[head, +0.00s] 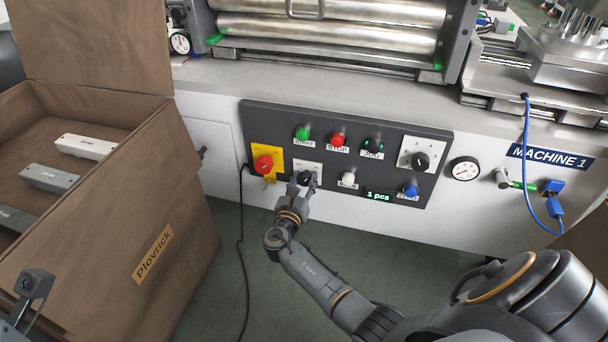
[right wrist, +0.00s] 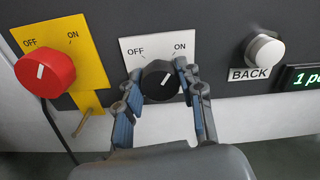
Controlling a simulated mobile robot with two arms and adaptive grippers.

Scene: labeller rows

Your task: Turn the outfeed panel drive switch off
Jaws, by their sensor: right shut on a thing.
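A black rotary knob (right wrist: 158,82) sits on a white plate (right wrist: 131,49) marked OFF at left and ON at right. Its white pointer line leans up and to the right, toward ON. In the head view the plate (head: 309,167) is low on the dark control panel (head: 345,121). My right gripper (right wrist: 161,92) is shut on the black knob, one finger on each side. It also shows in the head view (head: 304,182), partly covering the knob. A grey piece of my left arm shows at the lower left; its jaws cannot be made out.
A red knob (right wrist: 45,70) on a yellow plate is left of the black knob, a white BACK button (right wrist: 265,51) right. START, STOP and JOG buttons are above. A brown crate (head: 190,220) stands at left. A black cable hangs beside the panel.

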